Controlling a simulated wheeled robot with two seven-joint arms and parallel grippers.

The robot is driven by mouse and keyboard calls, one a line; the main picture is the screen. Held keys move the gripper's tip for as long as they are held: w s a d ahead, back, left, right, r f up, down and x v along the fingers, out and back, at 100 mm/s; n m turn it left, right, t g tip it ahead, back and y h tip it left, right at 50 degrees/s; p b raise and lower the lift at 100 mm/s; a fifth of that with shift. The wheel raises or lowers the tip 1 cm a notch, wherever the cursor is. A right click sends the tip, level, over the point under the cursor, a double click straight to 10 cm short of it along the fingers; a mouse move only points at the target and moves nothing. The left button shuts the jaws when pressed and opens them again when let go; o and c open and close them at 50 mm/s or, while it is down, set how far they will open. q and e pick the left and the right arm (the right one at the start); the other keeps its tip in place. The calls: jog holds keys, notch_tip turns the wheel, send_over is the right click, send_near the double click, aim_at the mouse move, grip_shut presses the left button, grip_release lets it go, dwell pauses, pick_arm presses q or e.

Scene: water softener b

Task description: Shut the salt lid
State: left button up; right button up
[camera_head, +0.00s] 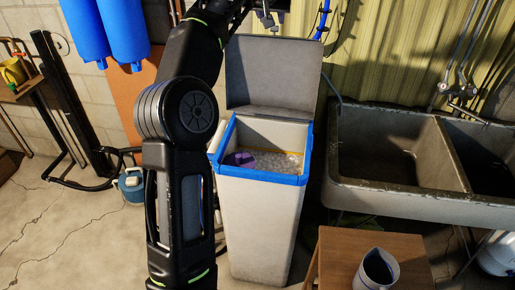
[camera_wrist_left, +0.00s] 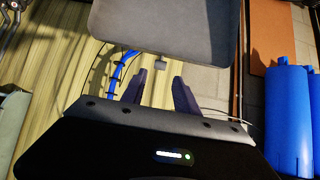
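The salt lid (camera_head: 272,72) is a grey panel standing raised at the back of the tall pale softener cabinet (camera_head: 255,232). The cabinet's blue-rimmed mouth is uncovered, with pale salt (camera_head: 278,162) and a purple item (camera_head: 239,158) inside. In the left wrist view the lid (camera_wrist_left: 165,28) fills the upper middle, beyond the fingers. My left gripper (camera_wrist_left: 158,78) has its two dark fingers apart, with nothing visible between them. In the head view my left arm rises to the top edge, where its hand shows only partly near the lid's top. My right gripper is in neither view.
A double stone sink (camera_head: 390,150) stands right of the cabinet. A wooden stool (camera_head: 345,255) with a dark-mouthed pitcher (camera_head: 377,270) is in front of it. Blue tanks (camera_head: 125,35) hang at upper left. Floor at left front is mostly clear.

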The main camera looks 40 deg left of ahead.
aim_at(274, 28)
pick_arm(q)
jog(key=p+x, duration=0.2)
jog(key=x, duration=0.5)
jog(key=shift+w+a+f+p, duration=0.15)
jog(key=shift+w+f+p, duration=0.05)
jog(key=shift+w+p, duration=0.1)
jog(key=shift+c, duration=0.7)
jog(key=shift+s, duration=0.1)
grip_shut()
